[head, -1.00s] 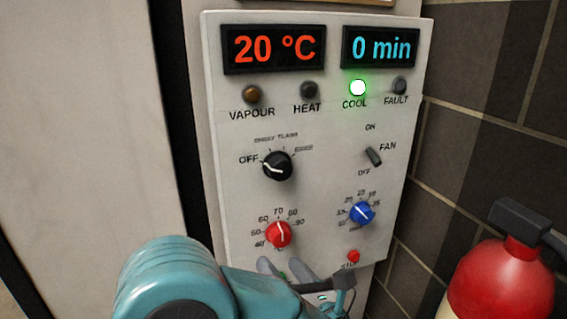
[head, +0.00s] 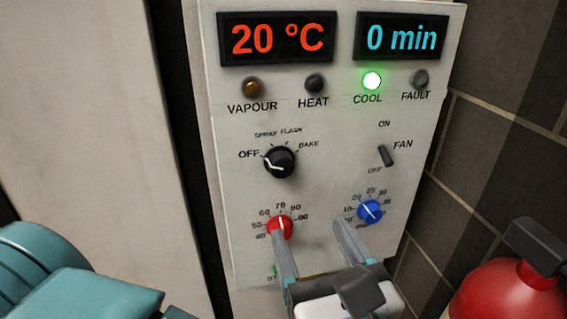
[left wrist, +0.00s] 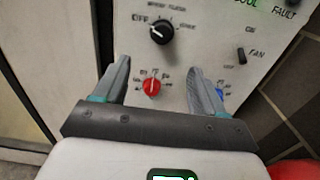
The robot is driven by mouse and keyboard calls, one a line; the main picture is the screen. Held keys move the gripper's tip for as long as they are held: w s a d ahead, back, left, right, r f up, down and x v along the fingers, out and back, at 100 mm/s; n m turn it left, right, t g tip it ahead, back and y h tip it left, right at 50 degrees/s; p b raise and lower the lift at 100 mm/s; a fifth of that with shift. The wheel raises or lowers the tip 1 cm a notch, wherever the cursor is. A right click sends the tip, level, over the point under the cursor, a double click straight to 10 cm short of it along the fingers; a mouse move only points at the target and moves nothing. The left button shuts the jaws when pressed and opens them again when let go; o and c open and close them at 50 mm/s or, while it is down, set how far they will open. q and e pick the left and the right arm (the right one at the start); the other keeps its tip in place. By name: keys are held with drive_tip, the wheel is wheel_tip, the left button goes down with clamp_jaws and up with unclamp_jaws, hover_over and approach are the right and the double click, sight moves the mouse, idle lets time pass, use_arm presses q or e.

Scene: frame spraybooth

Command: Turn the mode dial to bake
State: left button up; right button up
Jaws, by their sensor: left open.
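The black mode dial (head: 280,162) is on the panel's left side, below the lamps. Its white mark points left toward OFF; the BAKE label (head: 309,145) is at its upper right. The dial also shows in the left wrist view (left wrist: 162,31), above and between my fingers. My left gripper (head: 309,229) is open and empty, below the mode dial. Its left finger overlaps the lower part of the red dial (head: 281,225) in the head view. In the left wrist view the red dial (left wrist: 152,87) shows between the fingers; contact cannot be told. My right gripper is not in view.
A blue dial (head: 370,211) and the FAN switch (head: 386,156) are on the panel's right side. The display reads 20 °C and 0 min. The COOL lamp (head: 372,80) is lit green. A red extinguisher (head: 510,292) stands at the lower right, before a tiled wall.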

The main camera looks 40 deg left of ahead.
use_arm(q)
drive_tip(key=w+f+b, duration=0.2)
drive_tip(key=b, duration=0.2)
drive_tip(key=p, duration=0.1)
approach(283, 167)
drive_tip(key=x, duration=0.8)
drive_tip(key=shift+w+a+r, duration=0.1)
drive_tip(key=shift+w+a, duration=0.25)
drive_tip(key=shift+a, duration=0.2)
drive_tip(key=shift+d, duration=0.1)
drive_tip(key=shift+c, duration=1)
drive_tip(key=c, duration=0.8)
